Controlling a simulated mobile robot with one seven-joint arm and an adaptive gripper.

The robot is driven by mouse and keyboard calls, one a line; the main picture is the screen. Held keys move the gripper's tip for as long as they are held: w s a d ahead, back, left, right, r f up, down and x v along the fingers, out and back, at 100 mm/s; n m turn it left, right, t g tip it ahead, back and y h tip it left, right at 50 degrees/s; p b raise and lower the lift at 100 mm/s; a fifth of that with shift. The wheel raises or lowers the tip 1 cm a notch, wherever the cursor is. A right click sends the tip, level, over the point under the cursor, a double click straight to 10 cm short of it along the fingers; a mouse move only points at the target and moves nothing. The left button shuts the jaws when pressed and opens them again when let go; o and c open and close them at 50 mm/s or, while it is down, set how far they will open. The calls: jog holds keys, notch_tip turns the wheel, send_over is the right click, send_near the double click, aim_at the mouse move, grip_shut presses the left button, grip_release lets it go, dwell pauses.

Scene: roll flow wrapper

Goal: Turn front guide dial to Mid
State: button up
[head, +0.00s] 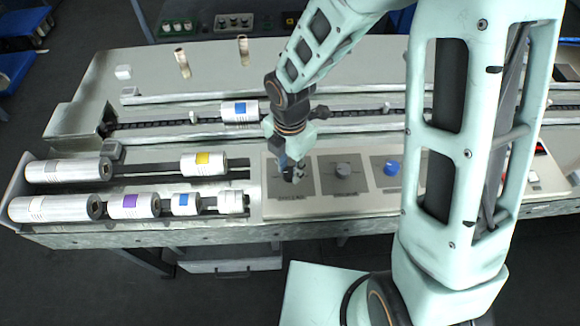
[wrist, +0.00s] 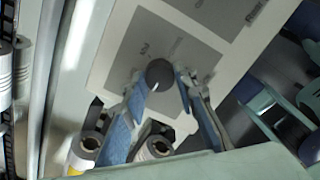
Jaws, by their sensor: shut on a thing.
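My gripper (head: 292,172) is at the leftmost grey plate of the control panel in the head view and covers the dial there. In the wrist view a round dark grey dial (wrist: 160,72) with a white pointer mark sits between the two blue fingertips of my gripper (wrist: 161,82). The fingers are shut on the dial. Printing surrounds the dial on its plate (wrist: 190,40), but it is too small and turned to read surely. I cannot tell the pointed-to setting.
A grey knob (head: 343,170) and a blue knob (head: 391,168) stand to the right on the panel. Several rolls lie at the left, including one with a yellow label (head: 203,163). A conveyor track carries a blue-labelled roll (head: 240,111) behind.

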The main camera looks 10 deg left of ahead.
jog(key=m+b, duration=0.2)
jog(key=m, duration=0.4)
jog(key=shift+m, duration=0.4)
jog(key=m+b, duration=0.2)
jog(key=m, duration=0.5)
jog(key=shift+b, duration=0.4)
jog(key=m+b, duration=0.1)
jog(key=m, duration=0.3)
jog(key=shift+m+b, duration=0.35)
jog(key=shift+m, duration=0.05)
jog(key=m+b, duration=0.1)
jog(key=m, duration=0.3)
jog(key=shift+m, duration=0.4)
jog(key=o, duration=1.2)
jog(key=shift+c, duration=0.2)
